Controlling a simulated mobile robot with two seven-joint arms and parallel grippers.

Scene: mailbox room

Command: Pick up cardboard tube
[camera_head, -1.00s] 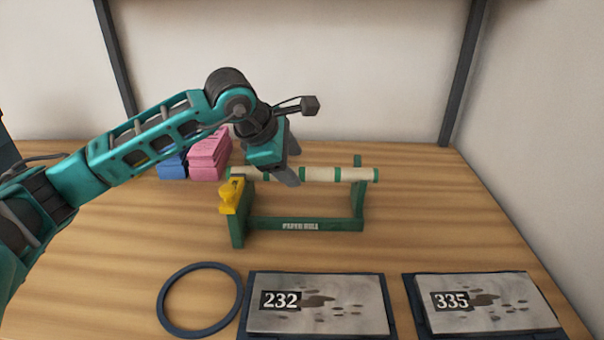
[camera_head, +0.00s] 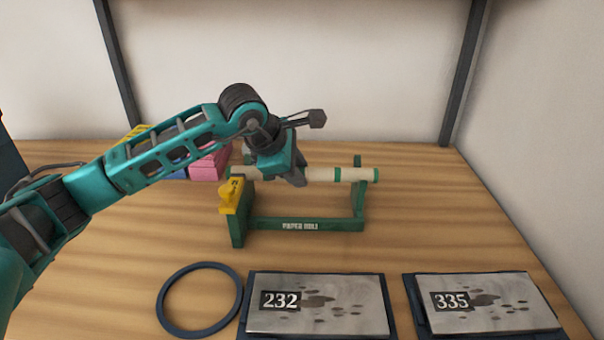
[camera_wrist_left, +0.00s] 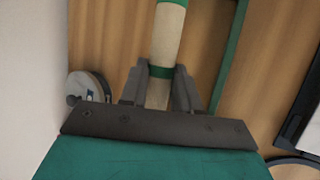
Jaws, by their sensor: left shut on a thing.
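The cardboard tube (camera_head: 320,174) is pale beige with green bands. It lies level across the green stand (camera_head: 300,225) marked as a paper roll holder, with its right end on the right post. My left gripper (camera_head: 300,182) reaches in from the left and is shut around the middle of the tube. In the left wrist view the tube (camera_wrist_left: 166,45) runs up from between the two grey fingers (camera_wrist_left: 160,92), with a green band at the fingers. Part of the tube is hidden behind the gripper in the head view. My right gripper is not in view.
A yellow clamp-like piece (camera_head: 232,195) sits on the stand's left post. Pink blocks (camera_head: 208,164) are behind my arm at left. A dark ring (camera_head: 164,312) and plates marked 232 (camera_head: 345,318) and 335 (camera_head: 500,315) lie in front. The table right of the stand is clear.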

